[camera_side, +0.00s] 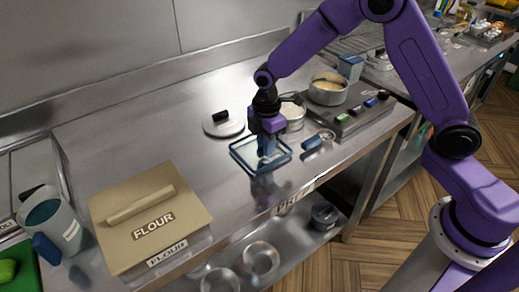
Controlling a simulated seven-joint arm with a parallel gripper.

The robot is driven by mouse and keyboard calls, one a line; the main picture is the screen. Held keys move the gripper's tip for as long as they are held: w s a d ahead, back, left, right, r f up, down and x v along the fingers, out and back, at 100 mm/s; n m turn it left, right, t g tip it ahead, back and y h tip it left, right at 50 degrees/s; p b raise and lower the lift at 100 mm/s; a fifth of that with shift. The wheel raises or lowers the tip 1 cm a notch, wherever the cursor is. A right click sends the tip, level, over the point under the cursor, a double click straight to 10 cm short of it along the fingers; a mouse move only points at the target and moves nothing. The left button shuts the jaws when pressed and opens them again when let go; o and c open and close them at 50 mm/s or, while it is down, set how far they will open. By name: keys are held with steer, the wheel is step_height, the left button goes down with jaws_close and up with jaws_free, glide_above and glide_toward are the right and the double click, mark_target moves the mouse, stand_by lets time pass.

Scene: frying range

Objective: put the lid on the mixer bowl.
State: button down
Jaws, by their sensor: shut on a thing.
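A round pale lid (223,125) with a black knob lies on the steel counter, left of my gripper (266,154). A round metal bowl (327,94) with pale yellow contents stands at the right; a smaller pale round vessel (295,117) is nearer, partly behind my gripper. I cannot tell for sure which one is the mixer bowl. My gripper points down over a square blue-rimmed tray (244,162). It is shut on a small bluish thing at the tray, mostly hidden by the fingers. My gripper is apart from the round lid.
A flour box (107,208) with a handled cover and a blue-grey jug (60,225) stand at the left. A blue-handled tool (313,143) lies right of the tray. A dark panel (365,111) with coloured pieces lies farther right. The counter's back left is clear.

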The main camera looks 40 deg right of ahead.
steer(key=shift+r, duration=2.35)
steer(key=w+d+r+m, duration=0.2)
steer(key=d+r+m, duration=0.15)
steer(key=d, duration=0.65)
steer(key=w+d+r+m, duration=0.3)
steer(key=d+m, duration=0.2)
steer(key=d, duration=0.6)
steer(key=w+d+r+m, duration=0.2)
steer(key=d+r+m, duration=0.2)
steer(key=d, duration=0.6)
steer(key=shift+n, duration=0.25)
steer(key=shift+w+f, duration=0.1)
steer(key=shift+f, duration=2.85)
steer(key=shift+f, duration=0.15)
